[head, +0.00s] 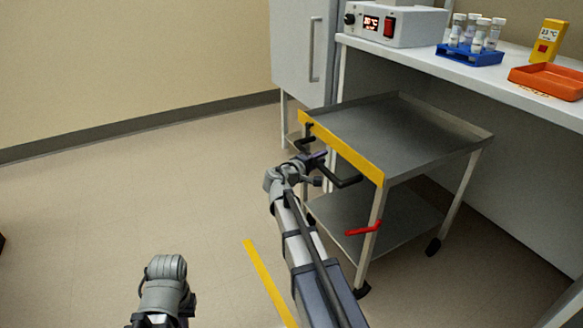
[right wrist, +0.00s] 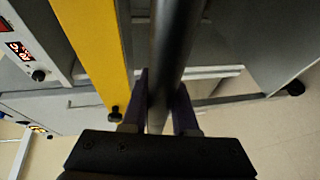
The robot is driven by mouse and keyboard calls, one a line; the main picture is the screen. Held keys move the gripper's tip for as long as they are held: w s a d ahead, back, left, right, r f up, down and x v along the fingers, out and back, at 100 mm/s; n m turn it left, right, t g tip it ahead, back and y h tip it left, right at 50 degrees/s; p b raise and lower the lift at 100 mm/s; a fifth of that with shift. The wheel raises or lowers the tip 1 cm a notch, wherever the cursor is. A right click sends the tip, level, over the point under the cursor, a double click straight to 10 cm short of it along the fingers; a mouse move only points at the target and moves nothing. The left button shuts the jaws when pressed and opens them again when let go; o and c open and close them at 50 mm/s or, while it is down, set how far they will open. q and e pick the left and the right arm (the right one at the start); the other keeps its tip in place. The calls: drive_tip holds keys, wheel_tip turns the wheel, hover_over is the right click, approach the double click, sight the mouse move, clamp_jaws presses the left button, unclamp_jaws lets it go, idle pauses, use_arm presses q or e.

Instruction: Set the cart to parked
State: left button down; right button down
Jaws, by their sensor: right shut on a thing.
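The cart is a grey metal two-shelf trolley (head: 410,135) with a yellow strip along its near-left edge. My right gripper (head: 317,158) is shut on the handle. In the right wrist view the dark bar (right wrist: 177,50) runs between the two purple fingers of the gripper (right wrist: 160,105). Part of the handle is hidden by my right arm. Part of my left arm shows at the bottom of the head view, but its gripper does not show.
A yellow floor line (head: 268,282) lies left of my right arm. A bench (head: 500,88) behind the cart holds a boxy device (head: 395,25), a blue tube rack (head: 469,55) and an orange tray (head: 548,80). A grey cabinet (head: 297,50) stands behind.

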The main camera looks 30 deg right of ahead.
drive_tip(key=d, duration=2.5)
drive_tip(key=shift+w+d, duration=0.3)
drive_tip(key=shift+w, duration=0.15)
drive_tip(key=shift+d, duration=0.1)
drive_tip(key=c, duration=0.9)
unclamp_jaws()
drive_tip(key=shift+d, duration=0.1)
drive_tip(key=shift+c, duration=0.2)
drive_tip(key=shift+o, duration=1.3)
drive_tip(key=shift+a, duration=0.2)
drive_tip(key=p+v, duration=0.1)
drive_tip(key=v, duration=0.6)
drive_tip(key=shift+a, duration=0.25)
drive_tip(key=shift+s, duration=0.15)
